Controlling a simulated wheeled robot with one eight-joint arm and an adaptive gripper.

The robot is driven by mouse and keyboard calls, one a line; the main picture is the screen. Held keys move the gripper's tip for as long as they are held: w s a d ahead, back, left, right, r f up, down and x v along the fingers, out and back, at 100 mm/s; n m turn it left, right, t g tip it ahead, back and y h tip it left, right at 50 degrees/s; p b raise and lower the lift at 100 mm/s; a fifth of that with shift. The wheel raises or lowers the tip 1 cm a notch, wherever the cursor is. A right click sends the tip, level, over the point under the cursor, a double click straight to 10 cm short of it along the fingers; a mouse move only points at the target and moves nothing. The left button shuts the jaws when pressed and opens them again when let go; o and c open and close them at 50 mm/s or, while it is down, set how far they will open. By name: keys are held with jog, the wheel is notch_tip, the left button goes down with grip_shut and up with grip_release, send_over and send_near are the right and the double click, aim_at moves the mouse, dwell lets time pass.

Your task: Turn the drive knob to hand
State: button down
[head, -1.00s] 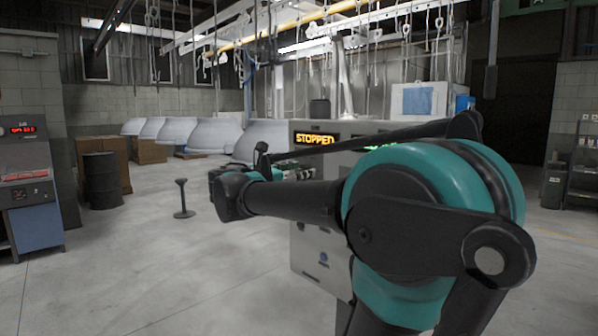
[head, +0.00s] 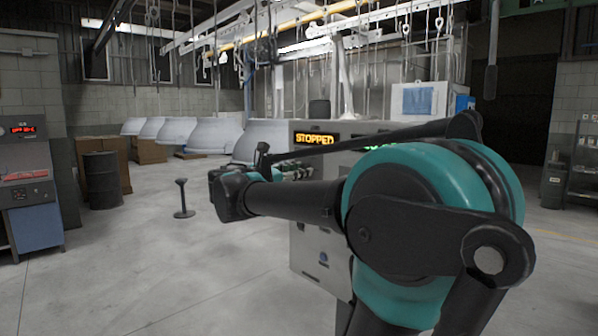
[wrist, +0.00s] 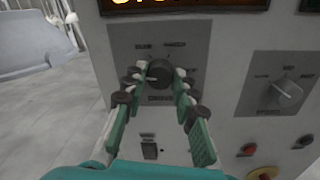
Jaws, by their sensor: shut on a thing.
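The drive knob (wrist: 158,71) is a dark round knob on a grey plate of the control cabinet (head: 312,252), with labels around it and "DRIVE" below. The labels are too blurred to read surely, and the exact pointer direction cannot be told. My gripper (wrist: 160,79) has one finger on each side of the knob and is shut on it. In the head view my arm hides the knob, and the cabinet's lit sign (head: 314,139) reads "STOPPED".
A second, light grey knob (wrist: 287,92) sits on its own plate to the right. Red (wrist: 249,149) and yellow-ringed (wrist: 263,173) buttons are below it. A floor post (head: 183,198) stands left of my arm.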

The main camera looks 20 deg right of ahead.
jog(key=shift+w+f+n+g+h, duration=0.1)
jog(key=shift+n+g, duration=0.2)
jog(key=shift+n, duration=5.65)
jog(key=shift+f+n+g+h, duration=0.1)
jog(key=shift+n+g, duration=0.2)
jog(key=shift+n, duration=5.7)
jog(key=shift+w+n+g+h, duration=0.1)
jog(key=shift+n+g, duration=0.2)
jog(key=shift+n, duration=5.65)
jog(key=c, duration=1.2)
grip_release()
jog(key=shift+a, duration=0.1)
